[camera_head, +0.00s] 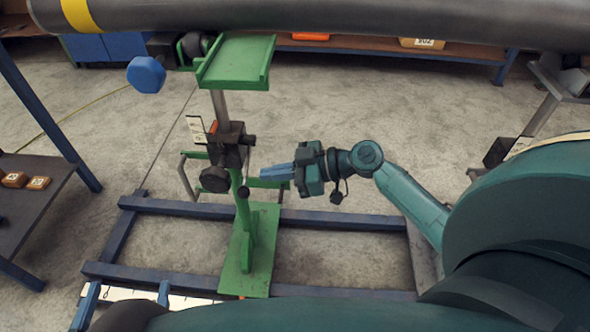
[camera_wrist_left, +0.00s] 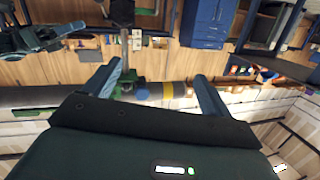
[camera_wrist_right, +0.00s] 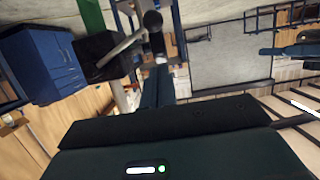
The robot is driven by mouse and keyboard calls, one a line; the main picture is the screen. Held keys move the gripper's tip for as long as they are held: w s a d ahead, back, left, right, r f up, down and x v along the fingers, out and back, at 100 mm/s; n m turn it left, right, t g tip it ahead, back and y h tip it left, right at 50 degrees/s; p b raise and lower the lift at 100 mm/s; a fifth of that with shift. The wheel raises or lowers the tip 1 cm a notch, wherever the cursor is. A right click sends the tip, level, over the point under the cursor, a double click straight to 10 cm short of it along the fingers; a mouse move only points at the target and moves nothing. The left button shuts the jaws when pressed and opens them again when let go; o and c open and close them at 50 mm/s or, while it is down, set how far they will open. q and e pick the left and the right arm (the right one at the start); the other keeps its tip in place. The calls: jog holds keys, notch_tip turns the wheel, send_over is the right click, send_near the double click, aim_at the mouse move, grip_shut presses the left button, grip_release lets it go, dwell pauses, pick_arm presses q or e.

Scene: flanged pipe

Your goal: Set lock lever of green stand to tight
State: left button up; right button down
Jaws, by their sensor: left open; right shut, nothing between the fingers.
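The green stand (camera_head: 245,225) rises from a green base plate, with a green tray-like head (camera_head: 238,62) under the dark pipe (camera_head: 330,18). A dark clamp block (camera_head: 230,142) sits on its post. A thin lock lever with a round black knob (camera_head: 243,192) hangs down from the block. In the right wrist view, the knob (camera_wrist_right: 152,20) lies just beyond my fingertips. My right gripper (camera_head: 266,172) is shut and empty, just right of the lever; whether it touches cannot be told. My left gripper (camera_wrist_left: 155,72) is open and empty, away from the stand, seen only in its wrist view.
A blue hexagonal part (camera_head: 146,74) sticks out left of the stand head. A larger black knob (camera_head: 214,180) is left of the post. Blue floor rails (camera_head: 340,220) run beside the base. A dark table (camera_head: 35,220) with small blocks stands at the left. Concrete floor is open behind.

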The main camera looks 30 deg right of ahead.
aim_at(245, 188)
pick_arm(q)
jog(key=shift+d+t+h+b, duration=0.15)
jog(key=shift+t+h+b, duration=0.2)
jog(key=shift+b, duration=0.2)
pick_arm(e)
jog(key=shift+w+a+f, duration=0.35)
jog(key=shift+a+f, duration=0.15)
jog(key=shift+f, duration=0.2)
jog(key=shift+w+a+f, duration=0.35)
jog(key=shift+a+f, duration=0.2)
jog(key=shift+f, duration=0.15)
jog(key=shift+w+a+f, duration=0.35)
jog(key=shift+a+f, duration=0.15)
jog(key=shift+f, duration=0.2)
jog(key=shift+f+b, duration=0.3)
jog(key=shift+b, duration=0.25)
pick_arm(q)
jog(key=d+m+t+h+b, duration=0.1)
jog(key=h+b, duration=0.1)
jog(key=b, duration=0.2)
jog(key=shift+d+r+t+b, duration=0.1)
jog(key=shift+d+t+b, duration=0.2)
jog(key=shift+d+t, duration=0.05)
pick_arm(e)
jog(key=shift+w+d+f+n+t+h, duration=0.15)
jog(key=shift+f+n+t+h, duration=0.15)
jog(key=shift+f+n, duration=0.35)
